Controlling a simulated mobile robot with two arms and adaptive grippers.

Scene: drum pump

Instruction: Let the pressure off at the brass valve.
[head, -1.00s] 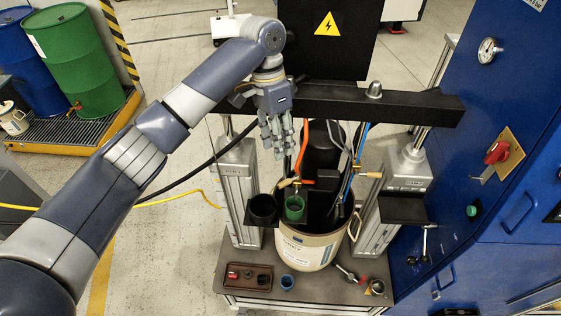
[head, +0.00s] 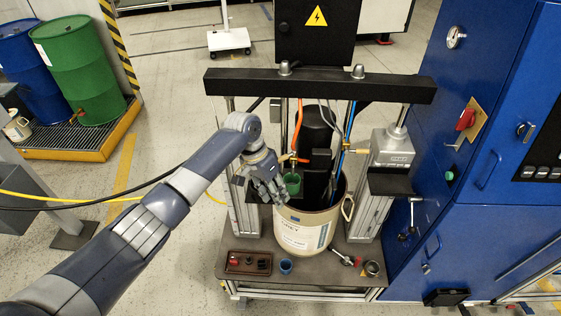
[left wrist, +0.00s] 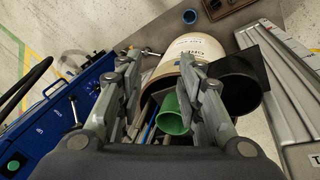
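A small brass valve (head: 287,157) sits at the lower end of the orange hose (head: 299,120), above a green cup (head: 292,184). Another brass fitting (head: 348,147) is on the right, by the blue hose. My left gripper (head: 272,192) is at the left rim of the drum (head: 302,233), just left of the green cup. In the left wrist view its fingers (left wrist: 165,95) are spread apart, with the green cup (left wrist: 172,117) seen beyond and between them. I see nothing held. The brass valve cannot be made out in that view. My right gripper is out of view.
A black crossbar (head: 320,86) spans the pump above the drum. A black cup (left wrist: 238,90) is close to the fingers in the left wrist view. A brown tray (head: 248,262) and a blue cup (head: 286,266) are on the bench. A blue cabinet (head: 480,120) stands right.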

